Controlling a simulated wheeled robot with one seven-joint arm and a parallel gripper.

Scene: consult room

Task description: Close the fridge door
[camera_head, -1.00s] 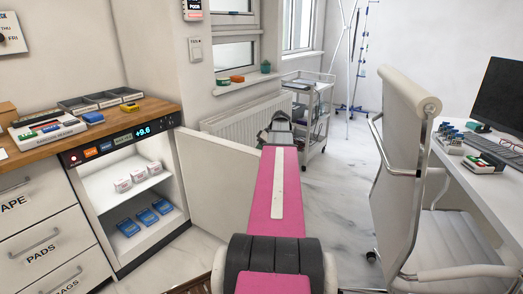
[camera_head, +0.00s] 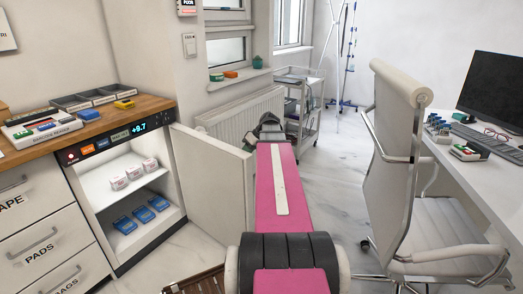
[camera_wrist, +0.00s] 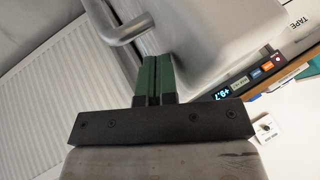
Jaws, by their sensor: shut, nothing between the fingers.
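The fridge (camera_head: 125,262) is built in under the wooden counter at the left, with its lit display reading +9.7. Its white door (camera_head: 212,185) stands wide open, with the inner face showing. Pink and white boxes sit on the upper shelf and blue boxes below. My gripper (camera_head: 268,122) is beyond the door, on its outer side, at the end of my pink arm. In the wrist view its green fingers (camera_wrist: 155,75) are together and empty, against or very near the door's silver outer face (camera_wrist: 200,30), beside the handle (camera_wrist: 122,28). Contact is unclear.
A radiator (camera_head: 240,118) is on the wall behind the door, with a wire cart (camera_head: 305,100) beyond it. A white chair (camera_head: 395,170) and desk (camera_head: 485,185) stand at the right. Floor between arm and chair is clear.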

